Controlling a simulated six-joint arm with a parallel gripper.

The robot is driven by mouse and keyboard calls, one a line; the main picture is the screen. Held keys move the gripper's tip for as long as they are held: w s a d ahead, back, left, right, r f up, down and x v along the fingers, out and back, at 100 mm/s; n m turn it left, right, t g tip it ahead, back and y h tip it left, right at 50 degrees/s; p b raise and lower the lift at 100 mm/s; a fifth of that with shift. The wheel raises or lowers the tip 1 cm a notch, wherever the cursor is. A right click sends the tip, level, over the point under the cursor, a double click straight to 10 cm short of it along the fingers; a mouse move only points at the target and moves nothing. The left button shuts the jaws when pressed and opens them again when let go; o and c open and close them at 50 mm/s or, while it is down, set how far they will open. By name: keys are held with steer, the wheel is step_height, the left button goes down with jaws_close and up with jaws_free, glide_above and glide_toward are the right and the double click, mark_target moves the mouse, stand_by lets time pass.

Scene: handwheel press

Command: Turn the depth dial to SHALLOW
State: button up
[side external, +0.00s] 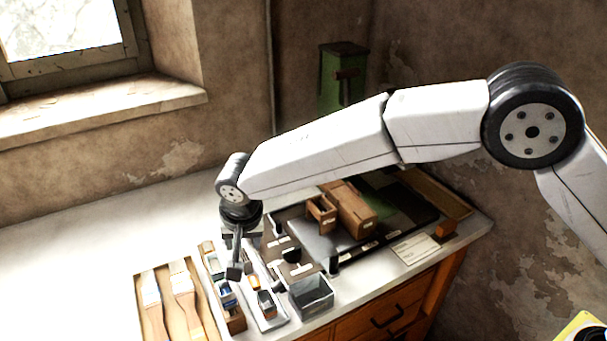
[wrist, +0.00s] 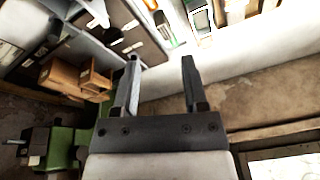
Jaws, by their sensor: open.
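A dark panel with black knobs (side external: 291,254) and small pale labels stands on the bench, just right of my gripper in the side view. It also shows at the upper left of the wrist view, where a dark control plate (wrist: 112,36) is partly cut off by the frame edge. The label text is too small to read, so I cannot tell which knob is the depth dial or where it points. My gripper (side external: 237,268) points down beside the panel, over the narrow trays. In the wrist view its two fingers (wrist: 160,62) are apart with nothing between them.
A wooden block and box (side external: 350,207) sit behind the panel. A grey open bin (side external: 312,292) stands in front. Narrow trays of small items (side external: 265,303) and a brush tray (side external: 168,318) lie at left. A green machine (side external: 338,85) stands at the back.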

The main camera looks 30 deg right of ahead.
steer(key=w+d+m+g+y, duration=0.1)
steer(key=w+d+m, duration=0.1)
steer(key=d+m, duration=0.25)
steer(key=w+d+m+g, duration=0.1)
steer(key=w+d+m, duration=0.2)
steer(key=d, duration=0.3)
steer(key=m+g+y, duration=0.1)
steer(key=m+y, duration=0.3)
steer(key=m, duration=0.3)
glide_above(297, 247)
steer(key=d, duration=0.3)
steer(key=shift+n, duration=0.25)
step_height(297, 247, down, 10)
steer(key=shift+d+r, duration=0.1)
steer(key=shift+d, duration=0.05)
steer(key=shift+h, duration=0.3)
steer(key=shift+x, duration=3.85)
